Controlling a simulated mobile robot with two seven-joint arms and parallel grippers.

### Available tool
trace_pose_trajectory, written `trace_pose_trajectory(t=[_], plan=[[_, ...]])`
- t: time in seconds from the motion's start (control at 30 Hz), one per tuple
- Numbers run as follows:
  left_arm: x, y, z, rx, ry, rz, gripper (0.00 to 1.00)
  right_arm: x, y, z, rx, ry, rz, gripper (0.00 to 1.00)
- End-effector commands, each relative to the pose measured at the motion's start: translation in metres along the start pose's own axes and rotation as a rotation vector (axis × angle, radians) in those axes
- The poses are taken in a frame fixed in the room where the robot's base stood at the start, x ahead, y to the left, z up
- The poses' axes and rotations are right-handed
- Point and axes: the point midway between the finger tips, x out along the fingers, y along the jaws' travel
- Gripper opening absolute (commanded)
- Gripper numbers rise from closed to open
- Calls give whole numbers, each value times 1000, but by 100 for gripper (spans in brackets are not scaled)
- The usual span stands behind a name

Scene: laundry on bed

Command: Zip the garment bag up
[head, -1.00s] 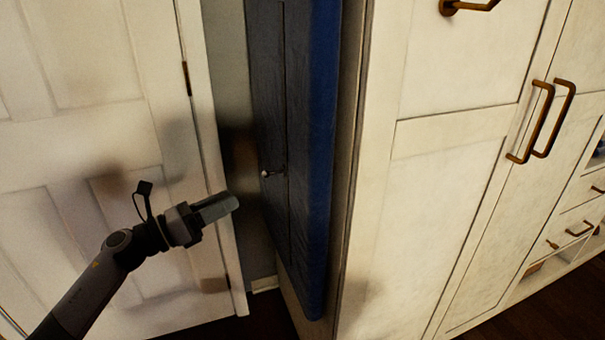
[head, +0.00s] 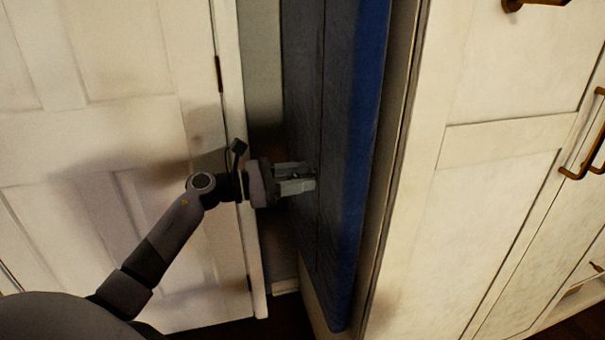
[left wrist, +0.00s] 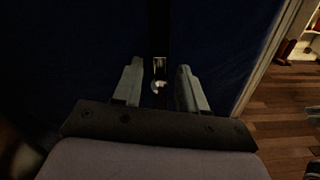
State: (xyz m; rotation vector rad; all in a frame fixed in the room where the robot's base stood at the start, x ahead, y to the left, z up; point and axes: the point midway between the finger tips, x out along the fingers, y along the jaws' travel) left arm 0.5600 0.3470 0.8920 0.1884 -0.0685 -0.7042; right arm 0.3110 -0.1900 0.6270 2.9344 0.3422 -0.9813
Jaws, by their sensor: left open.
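A blue garment bag (head: 345,150) hangs upright against the side of the white cabinet; it fills much of the left wrist view (left wrist: 85,55). A dark zipper line runs down its front. The shiny metal zipper pull (left wrist: 159,82) shows in the left wrist view, between the two fingers of my left gripper (left wrist: 160,88). In the head view my left gripper (head: 312,178) is at the bag's front, fingers apart around the pull, which is mostly hidden there. I cannot tell whether either finger touches it.
A white panelled door (head: 100,110) and its frame stand to the left, close behind my left arm. A white cabinet (head: 480,200) with brass handles stands right of the bag. Wooden floor (left wrist: 285,110) is open at the right of the left wrist view.

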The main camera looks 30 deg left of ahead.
Motion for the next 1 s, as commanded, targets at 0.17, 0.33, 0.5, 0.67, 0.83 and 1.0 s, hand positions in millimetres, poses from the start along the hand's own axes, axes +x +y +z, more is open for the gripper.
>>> trace_pose_trajectory(t=[0.17, 0.33, 0.5, 0.67, 0.83, 1.0], plan=[[9, 0, 0, 0, -1, 0, 42, -1, 0, -2, 1, 3, 1, 44], [9, 0, 0, 0, -1, 0, 42, 0, 0, -2, 3, 3, 1, 44], [9, 0, 0, 0, 0, 0, 3, 0, 0, -1, 4, 2, 1, 44], [9, 0, 0, 0, 0, -1, 0, 0, 0, -1, 4, 2, 2, 44], [8, 1, 8, 4, 0, -1, 0, -2, 0, -3, 3, 1, 2, 44], [8, 8, 38, 10, 0, -1, 0, -10, 0, -12, -3, 4, 5, 44]])
